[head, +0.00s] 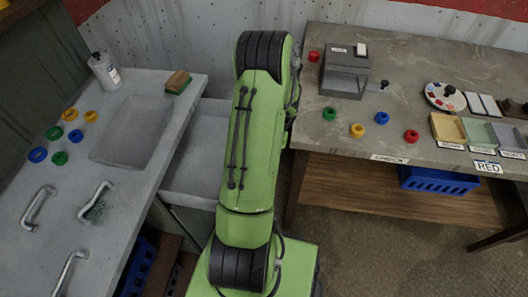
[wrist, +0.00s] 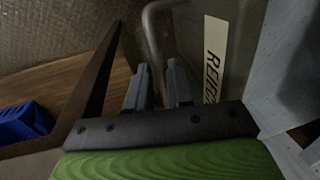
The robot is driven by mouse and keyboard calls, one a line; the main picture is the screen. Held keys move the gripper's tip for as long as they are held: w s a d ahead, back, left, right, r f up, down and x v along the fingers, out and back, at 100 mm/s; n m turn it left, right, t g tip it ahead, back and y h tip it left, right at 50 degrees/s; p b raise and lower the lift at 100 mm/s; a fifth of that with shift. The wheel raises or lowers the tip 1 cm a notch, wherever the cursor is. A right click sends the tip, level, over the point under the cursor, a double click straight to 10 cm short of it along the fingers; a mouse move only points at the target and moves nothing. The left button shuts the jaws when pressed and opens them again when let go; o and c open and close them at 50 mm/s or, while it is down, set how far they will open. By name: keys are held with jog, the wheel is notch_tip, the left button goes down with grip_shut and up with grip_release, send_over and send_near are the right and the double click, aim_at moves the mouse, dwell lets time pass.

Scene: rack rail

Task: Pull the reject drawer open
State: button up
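The reject drawer (head: 196,160) is a pale grey box standing out from the right side of the left counter, with its inside visible from above. In the wrist view its front carries a white label (wrist: 214,55) with dark letters, partly cut off, that reads like REJECT. A curved metal bar handle (wrist: 152,32) stands out from that front. My gripper (wrist: 158,72) has its two grey fingers close together, one on each side of the bar, and looks shut on it. In the head view my green arm hides the drawer's front, the handle and the gripper.
The left counter (head: 150,173) holds several coloured rings, a bottle (head: 104,70) and a sponge (head: 178,82). The right bench (head: 440,70) holds a grey device (head: 345,74), rings and trays. A blue crate (head: 437,181) sits on its lower shelf. My arm stands between both.

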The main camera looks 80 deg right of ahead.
jog(key=shift+o, duration=1.2)
notch_tip(320, 180, up, 16)
jog(key=s+p, duration=0.3)
jog(key=shift+f+p, duration=0.25)
jog(key=shift+p, duration=0.1)
jog(key=shift+d, duration=0.1)
jog(key=shift+c, duration=0.2)
